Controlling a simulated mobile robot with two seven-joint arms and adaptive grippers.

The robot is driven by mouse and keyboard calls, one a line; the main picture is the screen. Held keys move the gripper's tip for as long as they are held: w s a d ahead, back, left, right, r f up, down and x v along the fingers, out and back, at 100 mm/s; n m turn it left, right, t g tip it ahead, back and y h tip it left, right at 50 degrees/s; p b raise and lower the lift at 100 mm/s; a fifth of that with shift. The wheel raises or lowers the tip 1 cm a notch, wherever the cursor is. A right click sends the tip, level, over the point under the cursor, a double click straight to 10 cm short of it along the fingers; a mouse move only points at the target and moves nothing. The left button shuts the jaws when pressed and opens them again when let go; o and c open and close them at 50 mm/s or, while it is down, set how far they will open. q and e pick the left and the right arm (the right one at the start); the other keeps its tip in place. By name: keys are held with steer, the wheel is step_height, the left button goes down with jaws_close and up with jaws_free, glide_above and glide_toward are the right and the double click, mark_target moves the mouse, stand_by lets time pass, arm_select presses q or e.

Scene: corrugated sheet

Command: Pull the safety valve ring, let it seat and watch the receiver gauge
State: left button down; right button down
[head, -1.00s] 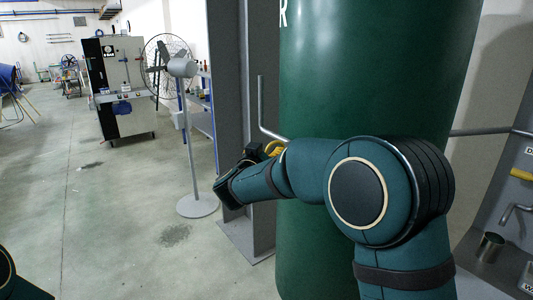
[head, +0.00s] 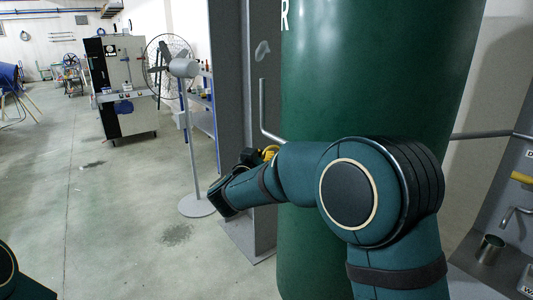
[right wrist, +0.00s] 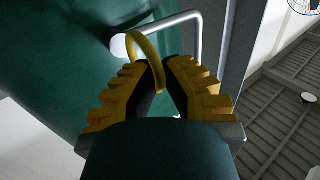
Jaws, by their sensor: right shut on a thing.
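The yellow safety valve ring (right wrist: 150,43) shows in the right wrist view, looped by the pale round end of a fitting (right wrist: 120,45) on the green receiver tank (right wrist: 60,75). My right gripper (right wrist: 161,76) has its yellow, stepped fingers closed on the lower part of the ring. In the head view the right gripper (head: 268,154) is a small dark and yellow shape at the tank's left side, mostly hidden by my forearm. The tank (head: 375,75) stands upright behind my arm. No receiver gauge is visible. My left gripper is out of view.
A bent grey pipe (head: 263,110) runs beside a grey upright (head: 228,70). A pedestal fan (head: 186,70) stands left. A metal cup (head: 490,248) sits at right.

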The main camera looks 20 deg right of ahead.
steer(key=shift+a, duration=0.2)
steer(key=c, duration=1)
jaws_free()
steer(key=shift+a, duration=0.1)
steer(key=v, duration=1.2)
steer(key=shift+s, duration=0.1)
